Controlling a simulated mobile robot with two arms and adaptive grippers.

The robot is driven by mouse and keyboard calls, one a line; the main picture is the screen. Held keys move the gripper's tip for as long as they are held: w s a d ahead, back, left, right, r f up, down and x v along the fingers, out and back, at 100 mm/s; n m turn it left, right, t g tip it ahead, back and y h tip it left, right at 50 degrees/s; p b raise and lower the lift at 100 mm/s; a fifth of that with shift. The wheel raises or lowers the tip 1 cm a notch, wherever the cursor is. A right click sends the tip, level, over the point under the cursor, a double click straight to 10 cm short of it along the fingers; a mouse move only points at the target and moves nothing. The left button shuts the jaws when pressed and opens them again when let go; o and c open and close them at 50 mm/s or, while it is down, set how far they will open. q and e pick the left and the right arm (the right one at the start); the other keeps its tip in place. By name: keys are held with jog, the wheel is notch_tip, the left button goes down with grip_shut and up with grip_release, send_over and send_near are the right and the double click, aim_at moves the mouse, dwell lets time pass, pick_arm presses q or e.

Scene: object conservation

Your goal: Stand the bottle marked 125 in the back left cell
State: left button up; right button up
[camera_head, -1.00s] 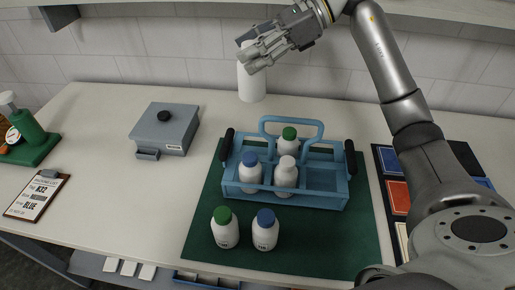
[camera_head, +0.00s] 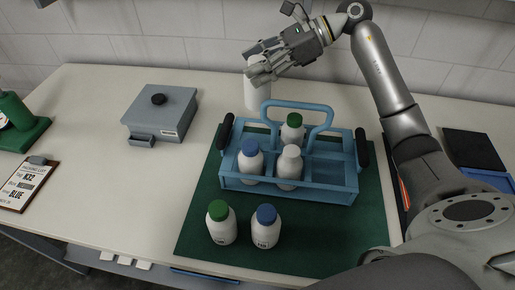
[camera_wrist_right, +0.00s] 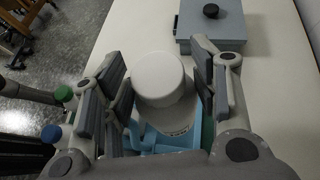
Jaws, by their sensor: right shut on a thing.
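My right gripper (camera_head: 262,72) is shut on a white bottle (camera_head: 257,95) and holds it behind the blue carrier (camera_head: 305,190). The right wrist view shows its round white top (camera_wrist_right: 160,80) between the fingers; I cannot read its mark. The bottle's lower part overlaps the area by the carrier's handle. In the carrier, a blue-capped bottle (camera_head: 250,165) stands front left, a white-capped bottle (camera_head: 289,170) front middle and a green-capped bottle (camera_head: 292,135) at the back middle. The right cells look empty. The back left cell is partly hidden; no bottle shows there.
A green-capped bottle (camera_head: 221,225) and a blue-capped bottle (camera_head: 264,228) stand on the green mat (camera_head: 320,245) before the carrier. A grey box (camera_head: 160,115) is left of the mat. A clipboard (camera_head: 27,185) lies at the far left. Counter between box and mat is clear.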

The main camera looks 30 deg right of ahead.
aim_at(258, 108)
notch_tip(258, 108, down, 9)
jog(key=shift+r+p, duration=0.15)
jog(key=shift+p, duration=0.7)
notch_tip(258, 108, down, 4)
jog(key=shift+r+p, duration=0.15)
jog(key=shift+p, duration=0.45)
pick_arm(q)
jog(key=r, duration=0.1)
jog(key=w+r, duration=0.1)
jog(key=shift+d+r, duration=0.3)
pick_arm(e)
jog(key=shift+f+b, duration=0.7)
jog(key=shift+b, duration=0.3)
pick_arm(q)
jog(key=shift+s+a+f, duration=0.1)
jog(key=shift+f, duration=0.85)
pick_arm(e)
jog(key=o, duration=1.1)
